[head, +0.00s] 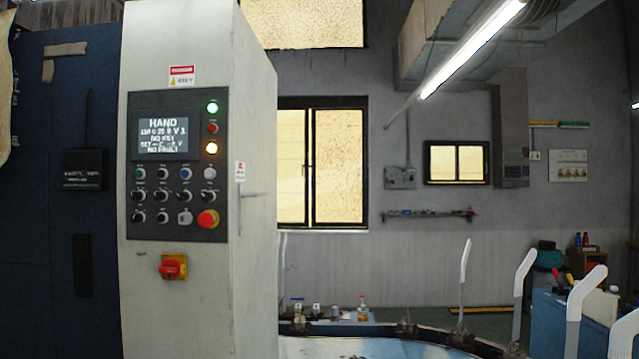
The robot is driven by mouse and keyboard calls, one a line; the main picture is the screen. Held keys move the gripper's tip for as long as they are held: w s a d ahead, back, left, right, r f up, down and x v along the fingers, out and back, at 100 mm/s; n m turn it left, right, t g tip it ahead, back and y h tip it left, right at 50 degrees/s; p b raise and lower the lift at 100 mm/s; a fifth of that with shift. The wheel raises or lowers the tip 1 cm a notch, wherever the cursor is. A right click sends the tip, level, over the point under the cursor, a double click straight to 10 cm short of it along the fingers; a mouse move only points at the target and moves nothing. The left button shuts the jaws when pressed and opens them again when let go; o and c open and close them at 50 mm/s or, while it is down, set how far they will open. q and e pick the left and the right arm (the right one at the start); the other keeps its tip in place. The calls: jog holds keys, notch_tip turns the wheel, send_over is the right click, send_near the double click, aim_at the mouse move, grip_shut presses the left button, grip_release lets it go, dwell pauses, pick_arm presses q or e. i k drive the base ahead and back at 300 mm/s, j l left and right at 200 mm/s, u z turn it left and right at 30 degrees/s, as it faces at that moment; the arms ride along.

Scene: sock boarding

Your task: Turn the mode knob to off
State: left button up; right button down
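A dark control panel (177,167) is on the front of a tall light-grey cabinet (250,150) at left. Its screen (163,135) reads "HAND" on the top line. A red mushroom button (208,219) is at the panel's lower right. A red and yellow rotary switch (172,266) is below the panel. Neither of my grippers is in view.
A handle (252,195) sticks out from the cabinet's right side. White upright sock-shaped boards (523,275) stand at right around a low machine table (375,348).

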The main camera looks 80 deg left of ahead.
aim_at(209, 197)
jog(key=u, duration=3.15)
